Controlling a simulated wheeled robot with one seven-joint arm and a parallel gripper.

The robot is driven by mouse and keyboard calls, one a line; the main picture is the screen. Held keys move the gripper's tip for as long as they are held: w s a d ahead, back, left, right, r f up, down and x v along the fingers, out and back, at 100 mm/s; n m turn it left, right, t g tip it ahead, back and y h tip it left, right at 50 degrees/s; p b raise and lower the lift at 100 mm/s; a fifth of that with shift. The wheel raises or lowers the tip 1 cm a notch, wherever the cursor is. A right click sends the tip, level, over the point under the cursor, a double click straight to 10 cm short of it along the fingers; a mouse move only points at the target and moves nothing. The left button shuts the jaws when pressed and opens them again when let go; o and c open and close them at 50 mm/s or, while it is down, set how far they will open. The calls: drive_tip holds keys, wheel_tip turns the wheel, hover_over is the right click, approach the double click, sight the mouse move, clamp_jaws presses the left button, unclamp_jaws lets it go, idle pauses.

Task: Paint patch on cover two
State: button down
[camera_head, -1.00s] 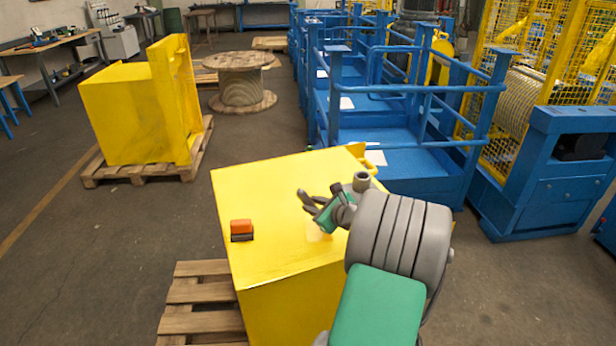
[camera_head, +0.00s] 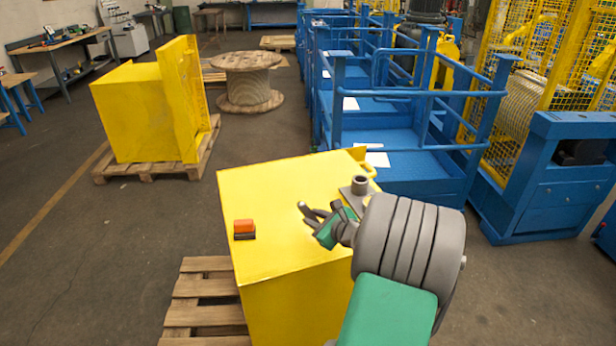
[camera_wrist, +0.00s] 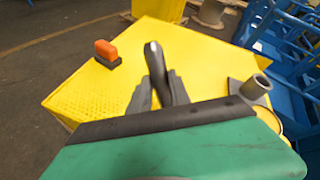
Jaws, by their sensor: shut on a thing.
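A yellow box-like cover (camera_head: 265,205) stands in front of me, and its top also shows in the wrist view (camera_wrist: 205,60). Another yellow cover (camera_head: 125,112) stands at the far left; I cannot tell which is cover two. My gripper (camera_head: 318,222) is over the near cover's top, right of the middle. In the wrist view my gripper (camera_wrist: 160,90) is shut on a dark grey tool (camera_wrist: 154,55) with a rounded, shiny end. I cannot tell whether the tool touches the cover. No patch shows clearly; the arm hides part of the top.
An orange block on a dark base (camera_head: 244,229) lies at the top's left. A grey upright tube on a flat plate (camera_head: 360,187) is by its right edge. Blue platforms (camera_head: 400,160) stand close behind at the right. A wooden pallet (camera_head: 205,295) is at the lower left.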

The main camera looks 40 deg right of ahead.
drive_tip(key=shift+w+a+r+p, duration=0.15)
drive_tip(key=shift+r+p, duration=0.2)
drive_tip(key=shift+r, duration=0.3)
wheel_tip(320, 180, up, 4)
drive_tip(key=p, duration=0.4)
drive_tip(key=shift+r, duration=0.2)
